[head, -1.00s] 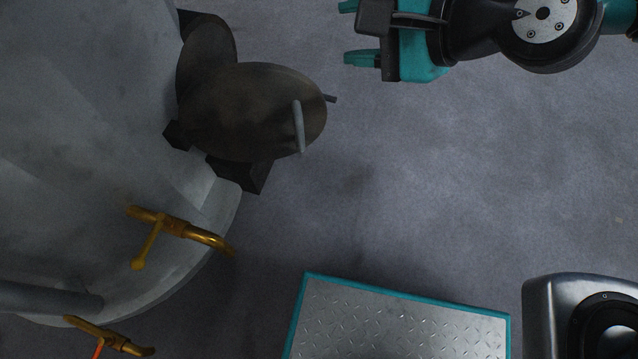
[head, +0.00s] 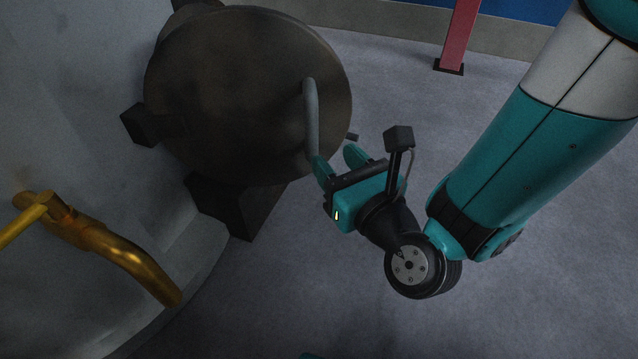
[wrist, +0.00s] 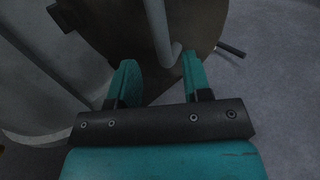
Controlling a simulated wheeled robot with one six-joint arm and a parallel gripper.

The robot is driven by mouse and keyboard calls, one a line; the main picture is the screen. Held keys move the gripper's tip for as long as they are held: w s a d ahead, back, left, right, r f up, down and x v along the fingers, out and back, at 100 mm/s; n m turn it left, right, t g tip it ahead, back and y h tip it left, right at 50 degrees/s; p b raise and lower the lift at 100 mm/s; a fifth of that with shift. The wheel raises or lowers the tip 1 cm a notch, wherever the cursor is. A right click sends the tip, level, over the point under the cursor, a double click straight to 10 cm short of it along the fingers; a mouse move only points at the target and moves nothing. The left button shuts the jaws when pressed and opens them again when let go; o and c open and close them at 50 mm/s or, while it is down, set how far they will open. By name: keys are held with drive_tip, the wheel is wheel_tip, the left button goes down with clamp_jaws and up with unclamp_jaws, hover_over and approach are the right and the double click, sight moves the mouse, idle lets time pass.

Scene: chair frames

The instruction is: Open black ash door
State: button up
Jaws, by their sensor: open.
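The black ash door (head: 235,90) is a dark, round, worn metal disc on the side of a large grey vessel. It fills the upper left of the head view and the top of the wrist view (wrist: 110,30). A grey bar handle (head: 311,120) runs up its right side. My gripper (head: 337,163) is open at the lower end of this handle. In the wrist view the handle (wrist: 158,30) comes down between the two teal fingers (wrist: 158,75). I cannot tell whether either finger touches it.
The grey vessel wall (head: 70,100) stands on the left, with a brass pipe (head: 110,245) jutting out below the door. A dark bracket (head: 235,205) sits under the door. A red post (head: 459,35) stands at the back. The grey floor (head: 540,290) on the right is clear.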

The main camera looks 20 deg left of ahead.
sight(309, 139)
drive_tip(key=shift+w+a+r+p, duration=0.4)
drive_tip(key=shift+w+a+p, duration=0.15)
drive_tip(key=shift+p, duration=0.6)
drive_tip(key=p+x, duration=0.1)
drive_tip(key=p, duration=0.1)
drive_tip(key=shift+w+a+p, duration=0.25)
drive_tip(key=shift+p, duration=0.1)
drive_tip(key=p+x, duration=0.4)
drive_tip(key=p, duration=0.4)
drive_tip(key=shift+a+p, duration=0.1)
drive_tip(key=shift+p, duration=0.2)
drive_tip(key=shift+w+f, duration=0.1)
drive_tip(key=shift+f, duration=0.25)
drive_tip(key=shift+c, duration=0.9)
drive_tip(key=c, duration=0.6)
drive_tip(key=shift+s+f+b, duration=0.2)
drive_tip(key=shift+s+b, duration=0.35)
drive_tip(key=shift+b, duration=0.15)
drive_tip(key=s+b, duration=0.1)
drive_tip(key=s, duration=0.3)
drive_tip(key=shift+b, duration=0.35)
drive_tip(key=o, duration=0.4)
drive_tip(key=shift+s+r, duration=0.15)
drive_tip(key=o, duration=0.5)
